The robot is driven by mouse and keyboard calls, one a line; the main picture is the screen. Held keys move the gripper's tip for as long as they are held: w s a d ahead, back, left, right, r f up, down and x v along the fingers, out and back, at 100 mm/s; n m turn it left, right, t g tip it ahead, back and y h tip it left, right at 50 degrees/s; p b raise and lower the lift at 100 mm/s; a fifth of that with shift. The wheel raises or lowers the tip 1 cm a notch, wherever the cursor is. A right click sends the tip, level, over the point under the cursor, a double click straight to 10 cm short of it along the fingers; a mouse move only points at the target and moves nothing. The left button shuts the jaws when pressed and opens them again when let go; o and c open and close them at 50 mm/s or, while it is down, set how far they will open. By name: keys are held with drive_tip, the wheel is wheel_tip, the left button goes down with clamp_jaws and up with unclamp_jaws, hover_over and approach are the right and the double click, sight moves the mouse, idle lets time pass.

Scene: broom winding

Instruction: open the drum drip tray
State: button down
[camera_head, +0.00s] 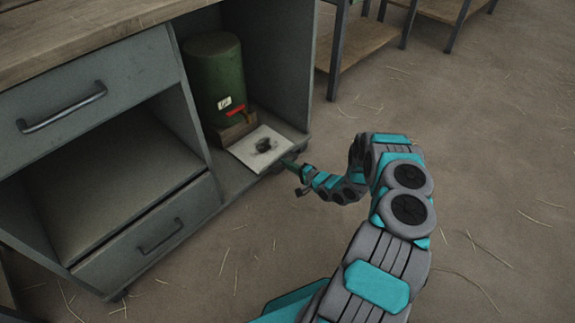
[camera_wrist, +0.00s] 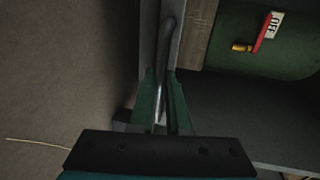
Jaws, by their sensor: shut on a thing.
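The green drum (camera_head: 214,78) stands on a wooden block in the right bay of the grey cabinet, with a red tap lever low on its front. A pale, flat surface with a dark stain (camera_head: 262,148) lies below the tap; I take it to be part of the drip tray. My gripper (camera_head: 293,166) is at the bay's front edge, beside that surface. In the wrist view my gripper's green fingers (camera_wrist: 163,108) are shut on a slim grey handle bar (camera_wrist: 167,75) along a grey front panel. The fingers hide the bar's lower part. The drum (camera_wrist: 265,45) shows at upper right.
To the left are an upper drawer (camera_head: 90,90), an open compartment and a lower drawer (camera_head: 155,235), both drawers shut. A wood-topped bench (camera_head: 360,38) stands behind. The floor (camera_head: 480,190) to the right is clear except for straw.

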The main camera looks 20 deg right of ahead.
idle(0.5)
drive_tip(key=f+b+v, duration=0.2)
drive_tip(key=b+v, duration=0.1)
drive_tip(key=v, duration=0.7)
drive_tip(key=s+f+b+v, duration=0.1)
drive_tip(key=f+b+v, duration=0.1)
drive_tip(key=v, duration=0.9)
drive_tip(key=shift+f+b, duration=0.2)
drive_tip(key=shift+b, duration=0.7)
drive_tip(key=shift+d, duration=0.15)
drive_tip(key=c, duration=0.9)
unclamp_jaws()
drive_tip(key=shift+p+v, duration=0.3)
drive_tip(key=shift+v, duration=3.55)
